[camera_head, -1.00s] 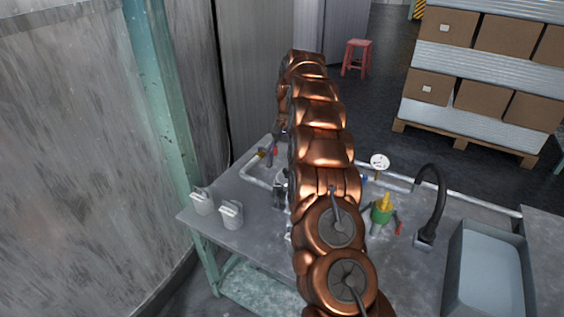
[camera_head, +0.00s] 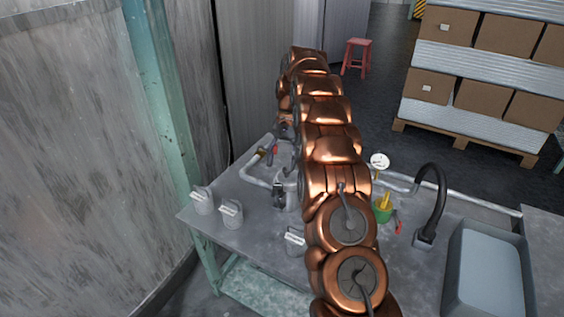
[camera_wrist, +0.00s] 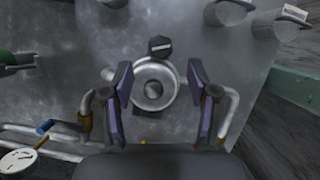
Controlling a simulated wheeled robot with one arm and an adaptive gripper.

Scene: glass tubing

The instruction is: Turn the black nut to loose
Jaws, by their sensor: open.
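A black part with a pale bar across it, which looks like the black nut (camera_wrist: 159,46), sits at the edge of a round metal pipe fitting (camera_wrist: 142,91) in the wrist view. In the head view the black nut (camera_head: 279,195) shows left of my arm, against the fitting. My gripper (camera_wrist: 160,82) is open, its two purple-faced fingers apart on either side of the fitting. Nothing is held between them. The nut lies just beyond the fingertips, toward the top of the wrist view. In the head view my arm hides part of the fitting.
Grey lidded containers (camera_head: 231,214) stand at the table's (camera_head: 258,235) near left. Pipework with a red-handled valve (camera_head: 275,150), a white gauge (camera_head: 380,161), a green and yellow part (camera_head: 383,209), a black faucet (camera_head: 433,205) and a sink (camera_head: 488,270) surround the arm.

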